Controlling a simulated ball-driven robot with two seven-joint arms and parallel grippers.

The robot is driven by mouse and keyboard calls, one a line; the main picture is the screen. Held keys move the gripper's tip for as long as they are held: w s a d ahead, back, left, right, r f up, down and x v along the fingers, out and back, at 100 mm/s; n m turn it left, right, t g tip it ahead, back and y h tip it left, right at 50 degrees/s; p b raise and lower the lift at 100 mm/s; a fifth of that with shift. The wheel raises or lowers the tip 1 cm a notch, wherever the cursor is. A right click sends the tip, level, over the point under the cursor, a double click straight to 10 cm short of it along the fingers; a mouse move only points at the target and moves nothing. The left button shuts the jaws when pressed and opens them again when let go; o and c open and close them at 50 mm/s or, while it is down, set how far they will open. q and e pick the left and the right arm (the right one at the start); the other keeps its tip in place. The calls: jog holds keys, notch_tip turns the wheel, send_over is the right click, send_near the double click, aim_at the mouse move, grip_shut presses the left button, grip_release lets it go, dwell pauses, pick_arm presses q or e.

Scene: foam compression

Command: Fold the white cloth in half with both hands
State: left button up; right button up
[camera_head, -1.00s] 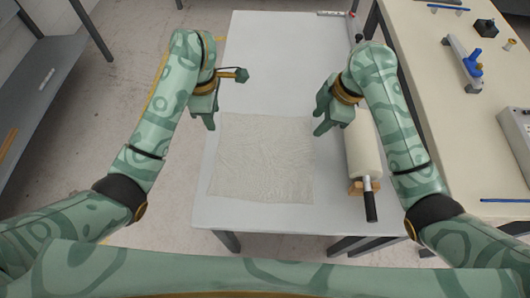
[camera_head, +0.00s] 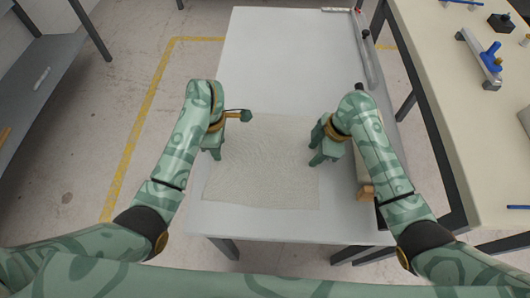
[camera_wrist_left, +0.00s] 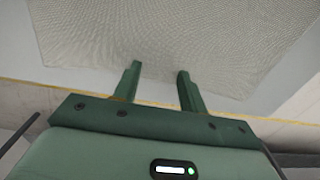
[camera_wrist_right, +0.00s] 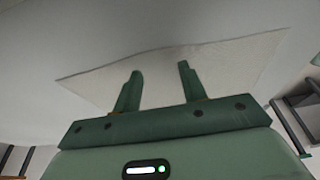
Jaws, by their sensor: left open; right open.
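The white cloth (camera_head: 262,170) lies flat and unfolded on the table, finely wrinkled. My left gripper (camera_head: 213,156) is at its left edge and my right gripper (camera_head: 313,160) at its right edge, both around mid-depth. The left wrist view shows the cloth (camera_wrist_left: 190,35) beyond and under the fingertips of the open left gripper (camera_wrist_left: 158,69). The right wrist view shows the cloth (camera_wrist_right: 225,65) around the fingertips of the open right gripper (camera_wrist_right: 160,69). Nothing is held. I cannot tell whether any fingertip touches the cloth.
The pale table (camera_head: 285,60) is clear beyond the cloth. A roller lies mostly hidden behind my right arm; its wooden support (camera_head: 365,192) shows. A metal bar (camera_head: 364,50) lies along the far right edge. A bench (camera_head: 475,110) with tools stands to the right.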

pick_arm(q)
jog(key=shift+f, duration=0.1)
jog(key=shift+f, duration=0.2)
jog(key=shift+c, duration=0.2)
pick_arm(e)
jog(key=shift+f, duration=0.3)
jog(key=shift+c, duration=0.2)
pick_arm(q)
jog(key=shift+r, duration=0.1)
jog(key=shift+c, duration=1.2)
pick_arm(e)
jog(key=shift+r, duration=0.1)
jog(key=shift+c, duration=1.2)
pick_arm(q)
grip_shut()
pick_arm(e)
jog(key=shift+s, duration=0.1)
grip_shut()
pick_arm(q)
jog(key=shift+r, duration=0.1)
